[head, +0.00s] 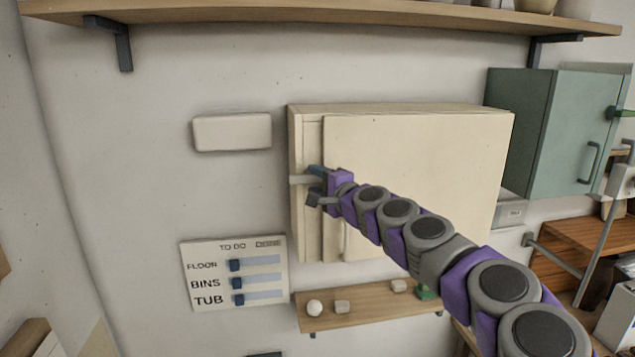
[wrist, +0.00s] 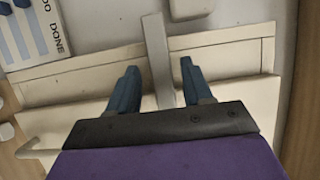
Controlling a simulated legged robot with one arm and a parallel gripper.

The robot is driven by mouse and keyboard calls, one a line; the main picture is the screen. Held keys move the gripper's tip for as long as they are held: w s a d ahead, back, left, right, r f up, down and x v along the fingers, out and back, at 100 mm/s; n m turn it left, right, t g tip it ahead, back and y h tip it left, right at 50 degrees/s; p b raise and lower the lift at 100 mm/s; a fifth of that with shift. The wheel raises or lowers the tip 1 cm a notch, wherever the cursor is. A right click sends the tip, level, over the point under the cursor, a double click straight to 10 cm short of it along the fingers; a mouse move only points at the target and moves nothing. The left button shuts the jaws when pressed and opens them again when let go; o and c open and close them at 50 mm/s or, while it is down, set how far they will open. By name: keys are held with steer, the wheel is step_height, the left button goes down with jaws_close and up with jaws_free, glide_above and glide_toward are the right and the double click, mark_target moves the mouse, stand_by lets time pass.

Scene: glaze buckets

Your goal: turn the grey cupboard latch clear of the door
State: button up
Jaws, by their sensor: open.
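The grey latch (wrist: 157,50) is a flat bar. In the wrist view it runs between my two fingers and crosses the edge strip of the cream cupboard. In the head view its free end (head: 299,179) sticks out left past my fingers, about level; the rest is hidden behind my gripper. The cream cupboard door (head: 420,150) looks shut. My gripper (head: 314,185) is at the door's left edge. It is open, with one blue finger on each side of the latch in the wrist view (wrist: 159,66); I cannot tell whether either finger touches it.
A small shelf (head: 370,318) with several small items is below the cupboard, and a long shelf (head: 330,18) is above. A TO DO board (head: 235,272) and a blank cream plate (head: 232,132) are on the wall at left. A green cabinet (head: 545,130) stands right.

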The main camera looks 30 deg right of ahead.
steer(key=shift+a, duration=0.4)
steer(key=c, duration=0.6)
jaws_close()
